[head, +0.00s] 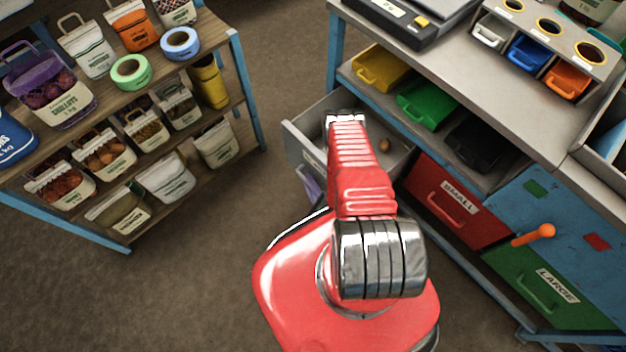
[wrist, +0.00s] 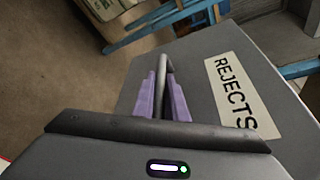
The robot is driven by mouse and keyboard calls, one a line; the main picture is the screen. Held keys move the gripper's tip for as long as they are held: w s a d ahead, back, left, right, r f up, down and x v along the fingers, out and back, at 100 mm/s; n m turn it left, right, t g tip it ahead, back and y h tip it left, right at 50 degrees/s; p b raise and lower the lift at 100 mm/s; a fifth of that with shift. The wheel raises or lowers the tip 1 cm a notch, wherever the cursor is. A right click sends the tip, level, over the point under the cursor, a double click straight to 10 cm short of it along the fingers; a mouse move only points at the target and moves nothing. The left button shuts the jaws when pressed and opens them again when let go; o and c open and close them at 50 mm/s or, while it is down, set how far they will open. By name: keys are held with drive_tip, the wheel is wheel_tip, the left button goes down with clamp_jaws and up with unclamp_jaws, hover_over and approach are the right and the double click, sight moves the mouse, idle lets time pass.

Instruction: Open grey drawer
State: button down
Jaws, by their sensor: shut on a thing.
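The grey drawer (head: 300,148) stands pulled out of the bench in the head view, with a small brown round thing inside it. Its front fills much of the wrist view and bears a label reading REJECTS (wrist: 232,92). My gripper (wrist: 164,88) has purple fingers on either side of the drawer's dark bar handle (wrist: 168,66) and is shut on it. In the head view my red arm covers part of the drawer, and the fingertips are mostly hidden.
A red drawer marked SMALL (head: 462,200) and a green one marked LARGE (head: 545,285) sit to the right. An orange handle (head: 533,235) sticks out there. A shelf of sacks (head: 140,160) stands at the left, with bare floor between.

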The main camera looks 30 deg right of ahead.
drive_tip(key=shift+w+f, duration=0.1)
drive_tip(key=c, duration=2)
unclamp_jaws()
drive_tip(key=shift+c, duration=0.2)
drive_tip(key=shift+r, duration=5)
